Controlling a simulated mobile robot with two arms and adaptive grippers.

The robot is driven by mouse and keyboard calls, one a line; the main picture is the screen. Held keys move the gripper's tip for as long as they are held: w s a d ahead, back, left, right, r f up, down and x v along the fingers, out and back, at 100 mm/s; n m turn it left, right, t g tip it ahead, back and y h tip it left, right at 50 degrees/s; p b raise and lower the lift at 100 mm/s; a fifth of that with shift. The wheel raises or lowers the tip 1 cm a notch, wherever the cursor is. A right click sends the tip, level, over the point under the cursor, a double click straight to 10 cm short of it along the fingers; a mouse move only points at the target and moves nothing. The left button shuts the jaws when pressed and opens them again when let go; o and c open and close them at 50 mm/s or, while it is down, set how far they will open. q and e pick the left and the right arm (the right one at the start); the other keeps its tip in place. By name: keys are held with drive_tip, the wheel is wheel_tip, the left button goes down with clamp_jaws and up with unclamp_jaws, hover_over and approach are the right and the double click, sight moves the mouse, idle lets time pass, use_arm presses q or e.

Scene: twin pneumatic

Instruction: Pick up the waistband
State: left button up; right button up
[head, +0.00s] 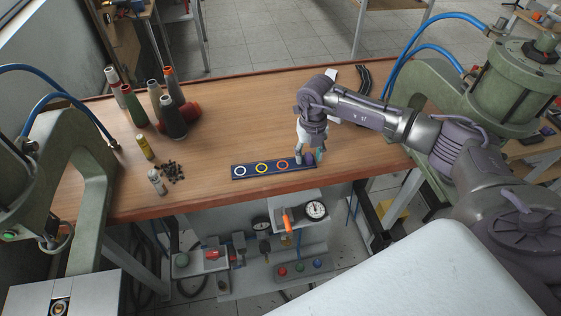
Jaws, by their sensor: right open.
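A dark curved band (364,80), which looks like the waistband, lies at the back of the wooden table, behind my right arm. Part of it may be hidden by that arm. My right gripper (309,156) points down near the table's front edge and is open. Its fingertips are on either side of a small purple thing at the right end of a dark strip (247,171) with coloured rings. I cannot tell if they touch it. My left gripper is not in view.
Thread cones (172,117) stand at the left of the table (240,115). A yellow bottle (145,147), a pale bottle (156,182) and small dark pieces (172,172) are nearer. Green machines flank the table on both sides. The table's middle is mostly clear.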

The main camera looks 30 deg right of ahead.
clamp_jaws()
drive_tip(key=shift+r, duration=0.1)
idle(0.3)
